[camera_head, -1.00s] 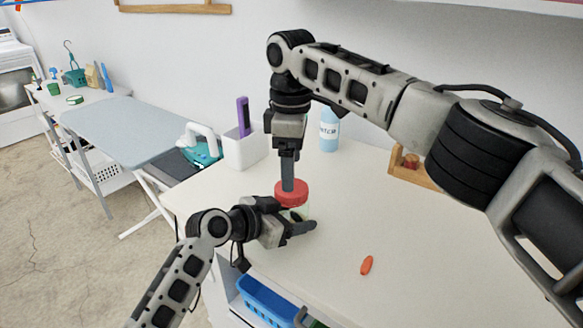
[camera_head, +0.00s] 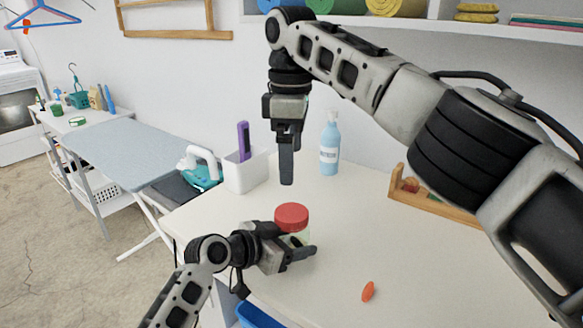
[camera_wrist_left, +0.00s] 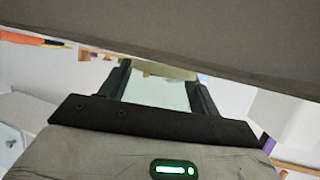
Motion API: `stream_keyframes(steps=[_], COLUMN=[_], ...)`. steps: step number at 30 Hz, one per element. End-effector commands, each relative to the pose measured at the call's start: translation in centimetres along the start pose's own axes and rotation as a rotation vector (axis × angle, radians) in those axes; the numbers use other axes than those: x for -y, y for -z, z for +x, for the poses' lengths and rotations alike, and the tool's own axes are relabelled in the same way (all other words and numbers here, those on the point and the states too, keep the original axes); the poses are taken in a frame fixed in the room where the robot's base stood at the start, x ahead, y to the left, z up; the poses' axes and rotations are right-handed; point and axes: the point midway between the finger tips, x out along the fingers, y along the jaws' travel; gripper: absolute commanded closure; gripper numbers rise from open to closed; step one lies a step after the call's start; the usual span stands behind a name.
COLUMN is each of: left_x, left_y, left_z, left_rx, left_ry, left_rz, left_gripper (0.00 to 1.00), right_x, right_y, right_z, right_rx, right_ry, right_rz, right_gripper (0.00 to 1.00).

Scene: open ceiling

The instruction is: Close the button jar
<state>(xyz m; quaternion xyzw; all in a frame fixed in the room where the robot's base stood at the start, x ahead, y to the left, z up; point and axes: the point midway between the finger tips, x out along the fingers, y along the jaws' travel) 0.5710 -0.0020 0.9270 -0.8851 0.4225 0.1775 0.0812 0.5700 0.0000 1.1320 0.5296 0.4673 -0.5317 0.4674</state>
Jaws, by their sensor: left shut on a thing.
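The button jar (camera_head: 302,239) is a small clear jar with a greenish tint, standing near the table's left front. Its red lid (camera_head: 291,214) sits on top and looks level; whether it is screwed tight cannot be told. My left gripper (camera_head: 298,254) is shut on the jar's body from the front left, hiding much of it. The left wrist view shows the pale jar (camera_wrist_left: 158,92) between the two dark fingers. My right gripper (camera_head: 287,168) points down above the lid, clear of it. Its fingers overlap in view, so their opening is hidden.
The white table (camera_head: 350,225) is mostly clear. An orange piece (camera_head: 368,291) lies at the front right. A white holder (camera_head: 246,174) with a purple item, a blue bottle (camera_head: 329,145) and a wooden rack (camera_head: 432,197) stand at the back. A shelf hangs above.

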Motion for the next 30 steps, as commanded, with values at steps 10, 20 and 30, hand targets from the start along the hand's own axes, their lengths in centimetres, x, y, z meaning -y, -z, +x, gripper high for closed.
stream_keyframes(steps=[10,20,30], left_x=[0.0,0.0,0.1], left_y=[0.0,0.0,-0.2], left_z=[0.0,0.0,-4.6], left_rx=[0.001,0.0,0.001], left_ry=[0.0,0.0,0.003], left_rz=[-0.001,0.0,0.004], left_gripper=[0.29,0.12,0.12], right_x=[0.0,0.0,0.0], right_y=[0.0,0.0,0.0], right_z=[-0.3,-0.3,0.0], right_rx=[0.0,0.0,0.0], right_ry=[0.001,0.001,0.001], right_rz=[-0.001,0.0,0.0], right_gripper=[0.0,0.0,0.0])
